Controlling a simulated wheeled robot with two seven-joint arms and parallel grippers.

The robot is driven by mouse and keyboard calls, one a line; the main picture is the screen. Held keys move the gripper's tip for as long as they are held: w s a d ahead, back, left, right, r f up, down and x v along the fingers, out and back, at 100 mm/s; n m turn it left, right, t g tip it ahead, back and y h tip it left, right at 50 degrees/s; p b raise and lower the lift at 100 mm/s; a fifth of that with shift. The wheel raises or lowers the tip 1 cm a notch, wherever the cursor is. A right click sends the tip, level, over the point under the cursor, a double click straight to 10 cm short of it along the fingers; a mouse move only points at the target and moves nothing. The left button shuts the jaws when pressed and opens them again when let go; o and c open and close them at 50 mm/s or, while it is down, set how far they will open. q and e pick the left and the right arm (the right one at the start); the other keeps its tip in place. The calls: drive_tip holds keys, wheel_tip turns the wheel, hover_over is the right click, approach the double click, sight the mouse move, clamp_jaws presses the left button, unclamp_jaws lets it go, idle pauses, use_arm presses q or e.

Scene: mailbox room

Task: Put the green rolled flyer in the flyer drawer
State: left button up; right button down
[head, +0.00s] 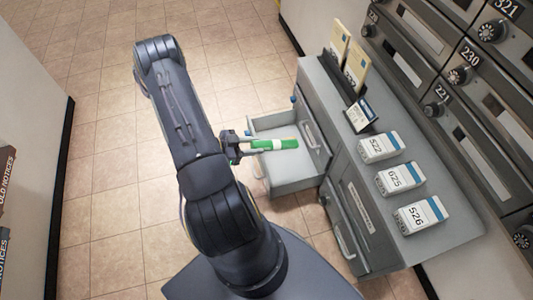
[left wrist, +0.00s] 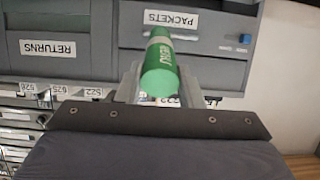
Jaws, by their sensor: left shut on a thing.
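The green rolled flyer (head: 275,144), a green tube with a white band, is held by my left gripper (head: 237,146), which is shut on its left end. In the left wrist view the flyer (left wrist: 160,68) points away between the fingers (left wrist: 159,88). In the head view it lies across the opening of a pulled-out grey drawer (head: 296,184); its height above the drawer floor is hard to tell. The drawer looks empty apart from what the flyer and gripper cover. I cannot read this drawer's label in the head view. My right gripper is not in view.
The grey cabinet (head: 350,190) carries white boxes marked 522 (head: 378,146), 625 (head: 400,178) and 526 (head: 422,215), and a stand with yellow papers (head: 355,70). Numbered mailboxes (head: 490,110) line the right wall. The left wrist view shows PACKETS (left wrist: 171,19) and RETURNS (left wrist: 48,48) labels. The tiled floor is clear.

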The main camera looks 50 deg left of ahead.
use_arm(q)
drive_tip(key=shift+s+f, duration=0.15)
drive_tip(key=shift+f, duration=0.5)
drive_tip(key=w+d+f+b, duration=0.3)
drive_tip(key=w+f+b, duration=0.4)
drive_tip(key=f+b, duration=0.2)
drive_tip(key=shift+d+f, duration=0.35)
drive_tip(key=shift+f, duration=0.45)
drive_tip(key=o, duration=1)
drive_tip(key=shift+o, duration=0.2)
drive_tip(key=p+v, duration=0.3)
drive_tip(key=v, duration=0.5)
